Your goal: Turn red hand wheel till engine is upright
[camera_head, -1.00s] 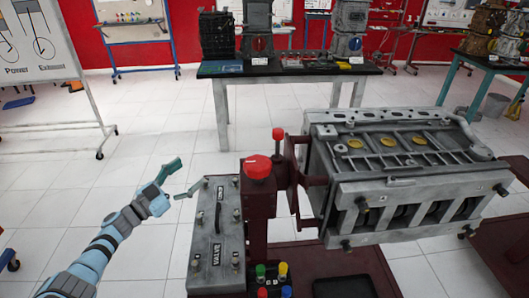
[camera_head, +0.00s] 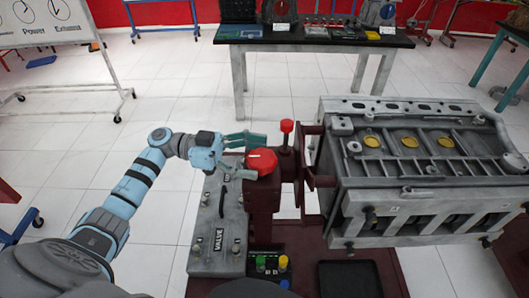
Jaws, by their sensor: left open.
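The red hand wheel (camera_head: 262,160) sits on top of the dark red stand post (camera_head: 263,200). A red-knobbed lever (camera_head: 287,127) stands just behind it. The grey engine block (camera_head: 410,170) is held by the stand's bracket on the right, with its yellow piston tops facing up and its open side toward me. My left gripper (camera_head: 250,156) is open at the left edge of the wheel. One finger is on the far side and one on the near side; whether they touch the wheel I cannot tell. My right gripper is not in view.
A grey valve box (camera_head: 219,225) with a black handle stands left of the post. Colored buttons (camera_head: 270,262) and a black tray (camera_head: 349,278) are below. A black-topped table (camera_head: 310,37) stands behind.

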